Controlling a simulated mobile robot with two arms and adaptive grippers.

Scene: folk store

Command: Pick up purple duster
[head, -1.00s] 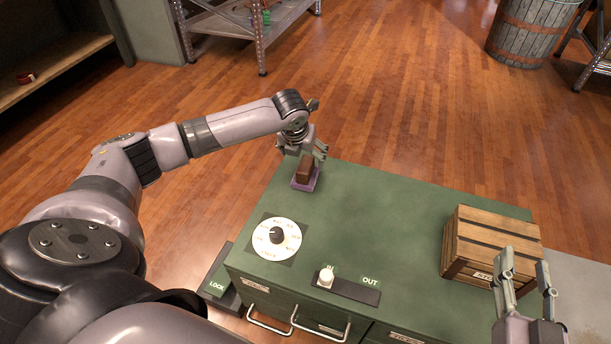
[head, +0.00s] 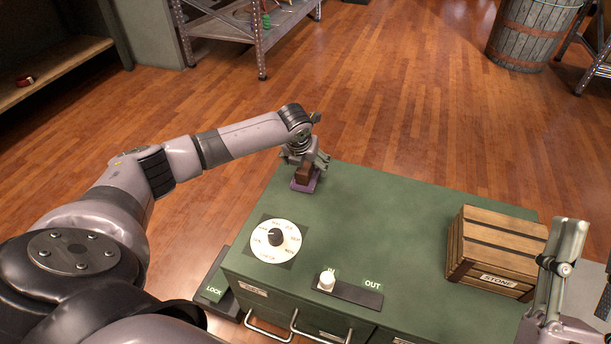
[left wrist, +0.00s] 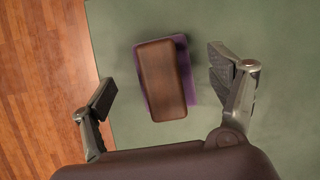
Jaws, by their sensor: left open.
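The purple duster has a brown block-shaped back over a purple pad. In the head view the duster (head: 304,179) lies on the far left corner of the green cabinet top (head: 390,215). My left gripper (head: 308,163) is open right above it, its fingers on either side of the brown back. In the left wrist view the duster (left wrist: 162,80) lies between the open fingers of the left gripper (left wrist: 165,88), closer to the right finger, slightly tilted. Neither finger clearly touches it. My right gripper (head: 560,265) is at the lower right, beside the crate, its fingers partly overlapping in view.
A wooden crate marked STONE (head: 500,248) stands on the cabinet's right side. A white dial (head: 276,242) and a slider with a white knob (head: 326,281) are near the front. The middle of the top is clear. Metal shelving (head: 258,40) and a barrel (head: 530,35) stand behind.

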